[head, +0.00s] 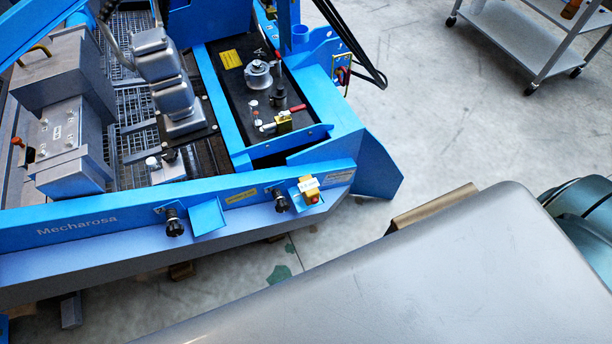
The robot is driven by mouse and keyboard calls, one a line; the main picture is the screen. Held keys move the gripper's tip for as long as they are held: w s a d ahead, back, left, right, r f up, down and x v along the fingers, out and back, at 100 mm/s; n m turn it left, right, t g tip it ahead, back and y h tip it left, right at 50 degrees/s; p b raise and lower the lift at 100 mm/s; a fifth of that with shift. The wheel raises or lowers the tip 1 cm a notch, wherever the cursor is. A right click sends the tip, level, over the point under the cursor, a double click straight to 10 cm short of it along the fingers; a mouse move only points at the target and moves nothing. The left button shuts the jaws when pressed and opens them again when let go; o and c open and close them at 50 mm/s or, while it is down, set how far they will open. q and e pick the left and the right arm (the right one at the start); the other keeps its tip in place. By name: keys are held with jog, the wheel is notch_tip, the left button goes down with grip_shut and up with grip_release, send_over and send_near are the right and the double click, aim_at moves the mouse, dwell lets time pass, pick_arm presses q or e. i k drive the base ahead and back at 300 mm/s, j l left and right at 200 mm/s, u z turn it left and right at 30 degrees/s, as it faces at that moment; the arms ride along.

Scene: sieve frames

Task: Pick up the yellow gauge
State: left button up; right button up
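No yellow dial gauge can be made out for certain. A small yellow box (310,192) with a white top and a red spot on its face sits at the right end of the blue machine's front beam. Another small yellow block (284,122) is beside a red-handled valve on the machine's black panel. I cannot tell whether either one is the gauge. Neither of my grippers is in view.
The blue machine (262,186) fills the left, with dark knobs on its front beam. A large smooth grey surface (440,275) covers the lower right. A grey wheeled cart (520,40) stands at top right. Pale floor (440,130) is clear between them.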

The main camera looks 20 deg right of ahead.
aim_at(308, 186)
jog(key=k+l+z, duration=0.35)
jog(key=l, duration=0.25)
jog(key=k+l+z, duration=0.35)
jog(key=l, duration=0.3)
jog(key=k+l+z, duration=0.15)
jog(key=l, duration=0.25)
